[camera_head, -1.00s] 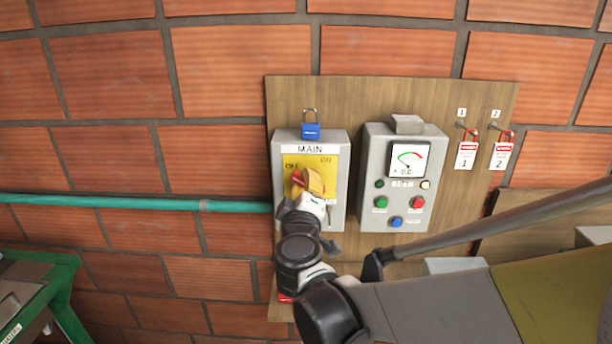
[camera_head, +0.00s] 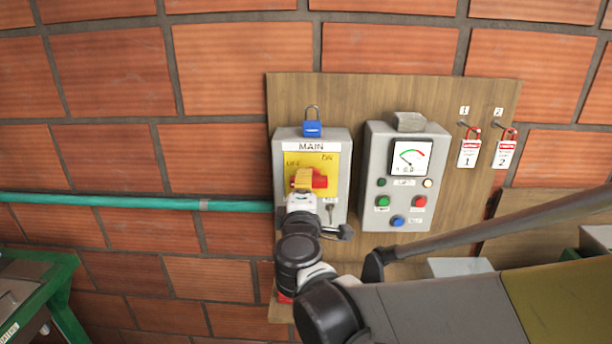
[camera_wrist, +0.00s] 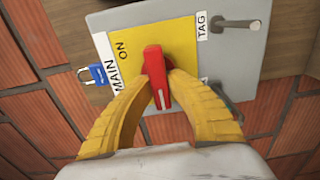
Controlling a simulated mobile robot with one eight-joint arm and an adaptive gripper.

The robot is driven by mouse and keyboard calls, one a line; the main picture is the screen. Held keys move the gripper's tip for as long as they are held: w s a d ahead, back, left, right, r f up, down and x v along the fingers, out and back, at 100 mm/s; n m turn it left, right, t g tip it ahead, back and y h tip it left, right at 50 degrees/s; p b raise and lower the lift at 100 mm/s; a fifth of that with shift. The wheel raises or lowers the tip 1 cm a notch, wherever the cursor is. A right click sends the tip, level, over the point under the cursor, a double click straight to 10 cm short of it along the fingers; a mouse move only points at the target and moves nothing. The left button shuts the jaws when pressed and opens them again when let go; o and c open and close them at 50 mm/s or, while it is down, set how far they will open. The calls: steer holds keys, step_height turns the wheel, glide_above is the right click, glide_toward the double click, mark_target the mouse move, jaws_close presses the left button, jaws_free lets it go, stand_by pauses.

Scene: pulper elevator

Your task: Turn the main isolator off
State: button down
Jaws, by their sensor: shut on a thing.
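The main isolator is a grey box (camera_head: 340,160) with a yellow plate (camera_head: 330,159) marked OFF at upper left and ON at upper right. Its red handle (camera_head: 320,181) lies about level across the plate in the head view. In the wrist view, the red handle (camera_wrist: 155,75) stands between my yellow fingers, with a white mark at its near end. My gripper (camera_wrist: 158,72) is shut on the handle, one finger on each side. It also shows in the head view (camera_head: 305,180). The OFF word is hidden in the wrist view.
A small key-like lever (camera_wrist: 238,24) sits by the TAG label. To the right are a grey meter box (camera_head: 405,210) with buttons and red tags (camera_head: 468,152) on hooks. A teal pipe (camera_head: 130,202) enters from the left.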

stand_by(0.3)
steer(key=c, duration=1.3)
jaws_free()
steer(key=s, duration=1.2)
steer(key=shift+a, duration=0.15)
